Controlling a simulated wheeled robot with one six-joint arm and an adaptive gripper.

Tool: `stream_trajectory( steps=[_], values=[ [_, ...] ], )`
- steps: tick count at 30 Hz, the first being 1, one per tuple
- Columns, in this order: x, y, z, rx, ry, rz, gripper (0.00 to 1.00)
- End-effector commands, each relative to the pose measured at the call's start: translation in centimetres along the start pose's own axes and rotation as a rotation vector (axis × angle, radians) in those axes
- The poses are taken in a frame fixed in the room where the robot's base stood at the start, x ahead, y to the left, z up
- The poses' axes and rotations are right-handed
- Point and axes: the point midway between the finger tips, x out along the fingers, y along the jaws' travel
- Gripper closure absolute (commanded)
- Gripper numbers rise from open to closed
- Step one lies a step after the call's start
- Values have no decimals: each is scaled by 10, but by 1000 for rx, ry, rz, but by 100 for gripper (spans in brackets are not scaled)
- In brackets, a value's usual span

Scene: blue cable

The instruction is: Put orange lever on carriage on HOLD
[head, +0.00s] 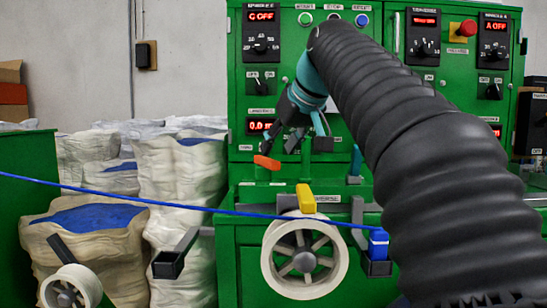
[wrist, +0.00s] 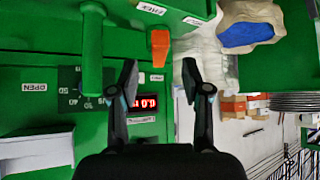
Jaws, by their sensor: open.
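The orange lever (head: 267,162) stands out from the green machine front, left of the middle in the head view. In the wrist view the orange lever (wrist: 160,48) lies ahead of and between the two fingertips, pointing down the picture. My gripper (head: 294,142) is open and empty, just above and right of the lever in the head view. In the wrist view my gripper (wrist: 160,78) has its fingers spread on either side, apart from the lever. A small label (wrist: 157,77) sits below the lever tip, too blurred to read surely. An upside-down FREE label (wrist: 151,8) is above.
A green bar (wrist: 91,50) juts out left of the lever in the wrist view. A white reel (head: 265,258), yellow block (head: 305,198) and blue cable (head: 180,206) lie below in the head view. White sacks (head: 175,180) stand left.

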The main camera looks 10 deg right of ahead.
Motion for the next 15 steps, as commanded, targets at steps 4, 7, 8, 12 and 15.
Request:
stream_trajectory(
  steps=[4,7,8,12,15],
  values=[
    [24,0,1,0,-4,-1,52],
    [34,0,0,0,-2,-1,52],
    [36,0,0,0,-2,0,52],
    [43,0,0,0,-1,0,52],
    [44,0,0,0,-1,0,52]
  ],
)
